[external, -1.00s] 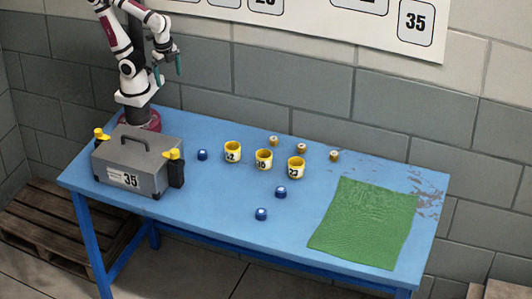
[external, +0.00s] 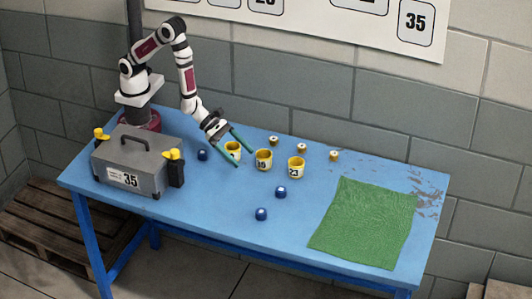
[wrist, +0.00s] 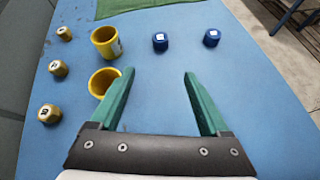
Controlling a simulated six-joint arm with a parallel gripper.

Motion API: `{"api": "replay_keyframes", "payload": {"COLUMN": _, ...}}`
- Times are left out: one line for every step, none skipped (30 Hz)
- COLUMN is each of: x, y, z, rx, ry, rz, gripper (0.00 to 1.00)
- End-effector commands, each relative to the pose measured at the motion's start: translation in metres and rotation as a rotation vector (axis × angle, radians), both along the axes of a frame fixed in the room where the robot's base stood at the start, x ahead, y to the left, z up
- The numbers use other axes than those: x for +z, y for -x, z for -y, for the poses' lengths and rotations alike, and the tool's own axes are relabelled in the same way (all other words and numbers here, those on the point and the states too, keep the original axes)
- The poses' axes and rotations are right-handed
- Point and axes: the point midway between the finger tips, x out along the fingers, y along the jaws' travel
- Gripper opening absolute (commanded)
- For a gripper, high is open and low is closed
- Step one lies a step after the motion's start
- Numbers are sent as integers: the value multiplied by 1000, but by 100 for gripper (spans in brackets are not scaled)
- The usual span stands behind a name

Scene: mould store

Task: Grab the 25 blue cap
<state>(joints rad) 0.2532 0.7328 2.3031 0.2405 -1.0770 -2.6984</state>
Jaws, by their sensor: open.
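Three small blue caps stand on the blue table: one left of the yellow cups (external: 202,155), one right of centre (external: 281,192) and one nearer the front edge (external: 261,214). Two blue caps show in the wrist view, one ahead of the jaws (wrist: 160,40) and one to its right (wrist: 211,37). Their numbers are too small to read. My gripper (external: 243,158) has green fingers, open and empty, around the area of the left yellow cup in the external view and apart from the caps. Its fingers also show in the wrist view (wrist: 159,74).
Yellow numbered cups stand mid-table, left (external: 232,147), middle (external: 263,160) and right (external: 296,168). Small gold caps (external: 302,148) stand behind them. A green mat (external: 362,225) lies at right. A grey toolbox (external: 135,165) marked 35 is at left.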

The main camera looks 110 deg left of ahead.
Motion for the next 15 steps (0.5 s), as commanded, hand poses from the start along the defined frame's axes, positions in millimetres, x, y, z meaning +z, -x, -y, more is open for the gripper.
{"api": "replay_keyframes", "payload": {"x": -5, "y": -1, "z": 2, "rx": 40, "ry": 67, "rz": 6, "gripper": 80}}
{"api": "replay_keyframes", "payload": {"x": -6, "y": -3, "z": 2, "rx": 61, "ry": 100, "rz": 11, "gripper": 80}}
{"api": "replay_keyframes", "payload": {"x": -8, "y": -7, "z": 3, "rx": 77, "ry": 127, "rz": 15, "gripper": 80}}
{"api": "replay_keyframes", "payload": {"x": -10, "y": -12, "z": 4, "rx": 82, "ry": 136, "rz": 19, "gripper": 80}}
{"api": "replay_keyframes", "payload": {"x": -14, "y": -17, "z": 5, "rx": 84, "ry": 139, "rz": 19, "gripper": 80}}
{"api": "replay_keyframes", "payload": {"x": -18, "y": -27, "z": 7, "rx": 84, "ry": 138, "rz": 20, "gripper": 80}}
{"api": "replay_keyframes", "payload": {"x": -23, "y": -35, "z": 8, "rx": 83, "ry": 139, "rz": 20, "gripper": 80}}
{"api": "replay_keyframes", "payload": {"x": -28, "y": -43, "z": 10, "rx": 83, "ry": 138, "rz": 19, "gripper": 80}}
{"api": "replay_keyframes", "payload": {"x": -33, "y": -53, "z": 12, "rx": 84, "ry": 137, "rz": 19, "gripper": 80}}
{"api": "replay_keyframes", "payload": {"x": -37, "y": -61, "z": 13, "rx": 83, "ry": 136, "rz": 20, "gripper": 80}}
{"api": "replay_keyframes", "payload": {"x": -41, "y": -67, "z": 14, "rx": 84, "ry": 136, "rz": 20, "gripper": 80}}
{"api": "replay_keyframes", "payload": {"x": -45, "y": -75, "z": 16, "rx": 84, "ry": 136, "rz": 19, "gripper": 80}}
{"api": "replay_keyframes", "payload": {"x": -48, "y": -80, "z": 17, "rx": 83, "ry": 135, "rz": 19, "gripper": 80}}
{"api": "replay_keyframes", "payload": {"x": -50, "y": -85, "z": 18, "rx": 83, "ry": 135, "rz": 19, "gripper": 80}}
{"api": "replay_keyframes", "payload": {"x": -52, "y": -89, "z": 19, "rx": 84, "ry": 136, "rz": 20, "gripper": 80}}
